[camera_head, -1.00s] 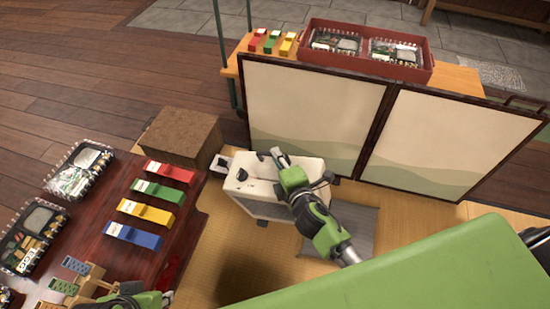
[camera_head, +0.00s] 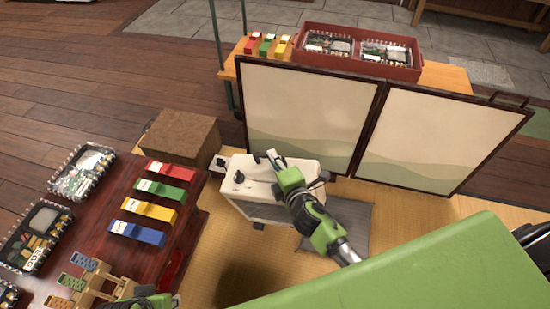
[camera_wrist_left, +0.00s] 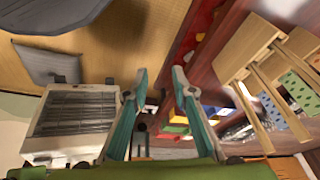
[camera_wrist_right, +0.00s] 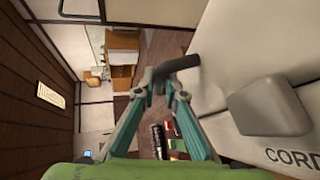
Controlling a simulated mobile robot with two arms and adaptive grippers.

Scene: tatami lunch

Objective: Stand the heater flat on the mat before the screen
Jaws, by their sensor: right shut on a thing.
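The heater (camera_head: 254,188), a white box with a grille front, is on or just above the straw mat (camera_head: 289,269) before the folding screen (camera_head: 310,105). I cannot tell whether its base touches fully. Its grille shows in the left wrist view (camera_wrist_left: 76,112). My right gripper (camera_head: 270,160) is at the heater's top, shut on its dark handle; the handle (camera_wrist_right: 183,65) shows between the fingertips in the right wrist view, beside the heater's white top with lettering. My left gripper (camera_wrist_left: 160,75) is open and empty, near the low table; little of it shows in the head view.
A grey cushion (camera_head: 358,240) lies right of the heater. A brown block (camera_head: 180,138) stands behind left. The dark red table (camera_head: 110,200) at left bears coloured boxes, lunch trays and a wooden rack (camera_head: 100,285). Bare mat lies in front of the heater.

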